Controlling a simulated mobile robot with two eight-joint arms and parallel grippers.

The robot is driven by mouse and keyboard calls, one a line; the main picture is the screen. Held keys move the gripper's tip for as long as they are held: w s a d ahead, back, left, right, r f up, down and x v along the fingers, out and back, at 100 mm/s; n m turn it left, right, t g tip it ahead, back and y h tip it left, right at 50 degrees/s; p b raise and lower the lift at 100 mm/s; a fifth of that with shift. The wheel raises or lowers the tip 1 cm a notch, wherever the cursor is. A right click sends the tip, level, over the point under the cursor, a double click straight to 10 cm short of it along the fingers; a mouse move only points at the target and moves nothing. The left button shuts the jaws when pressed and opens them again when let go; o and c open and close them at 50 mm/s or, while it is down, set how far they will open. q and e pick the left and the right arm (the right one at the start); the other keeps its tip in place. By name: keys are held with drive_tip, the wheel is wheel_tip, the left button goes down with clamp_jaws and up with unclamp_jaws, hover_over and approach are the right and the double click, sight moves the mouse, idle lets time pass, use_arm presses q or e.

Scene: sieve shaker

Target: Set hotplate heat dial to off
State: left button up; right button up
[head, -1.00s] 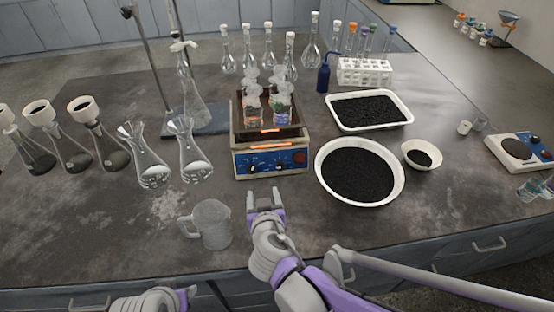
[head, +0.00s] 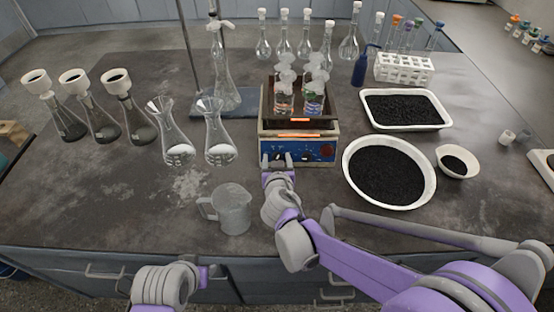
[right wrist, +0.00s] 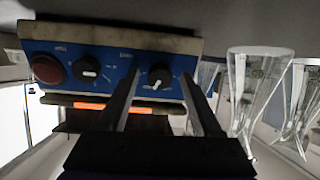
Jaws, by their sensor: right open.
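The hotplate (head: 298,148) stands at the table's middle with a blue front panel and a glowing orange strip. In the right wrist view its panel (right wrist: 123,60) appears upside down, with a red round knob (right wrist: 46,69), a black dial (right wrist: 88,72) and another black dial (right wrist: 160,77). The dial labels are too blurred to tell which is heat. My right gripper (head: 278,160) is open at the panel's left part. In the right wrist view its fingers (right wrist: 158,88) lie either side of the second black dial; contact cannot be told. My left gripper's fingers are out of view.
Glass vessels (head: 313,97) stand on the hotplate. A round dish of black grains (head: 429,195) is close on the right.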

drive_tip(key=shift+w, duration=0.1)
clamp_jaws()
idle(0.3)
drive_tip(key=shift+n, duration=0.3)
drive_tip(key=n, duration=0.4)
drive_tip(key=shift+n, duration=0.3)
drive_tip(key=n, duration=0.4)
drive_tip(key=n+b, duration=0.1)
drive_tip(key=n, duration=0.4)
drive_tip(key=shift+a+f+n, duration=0.1)
drive_tip(key=shift+n, duration=0.3)
drive_tip(key=n, duration=0.4)
drive_tip(key=shift+h, duration=0.3)
drive_tip(key=shift+n+b, duration=0.3)
drive_tip(key=shift+n, duration=0.1)
